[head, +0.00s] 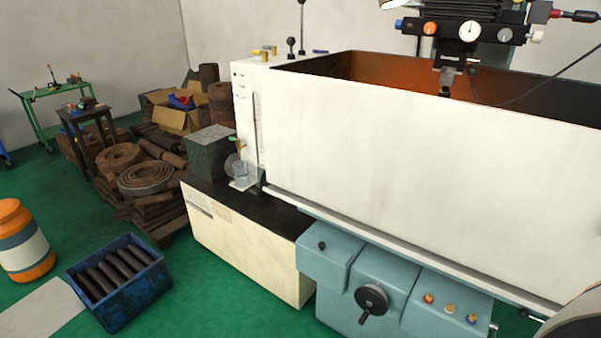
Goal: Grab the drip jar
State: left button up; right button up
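A small clear jar (240,171), which looks like the drip jar, stands upright on a small pale plate (243,185) at the left end of the large white machine tank (420,140). A valve with a yellow handle (237,145) is just above the jar. A round grey disc is behind or beside it, and I cannot tell which. Neither of my grippers is in view. Nothing visible touches the jar from outside the machine.
A dark grey block (209,153) sits left of the jar on the black-topped cream cabinet (250,240). A blue crate of dark rods (120,285) and an orange-and-white drum (22,240) stand on the green floor. Rusty scrap (147,177) is piled behind.

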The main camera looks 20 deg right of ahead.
aim_at(241, 174)
jog(key=z, duration=0.3)
jog(key=i+j, duration=0.8)
jog(key=j, duration=0.15)
jog(key=i+j+z, duration=0.1)
jog(key=z, duration=0.25)
jog(key=i+j+z, duration=0.1)
jog(key=z, duration=0.25)
jog(key=j+z, duration=0.2)
jog(key=z, duration=0.15)
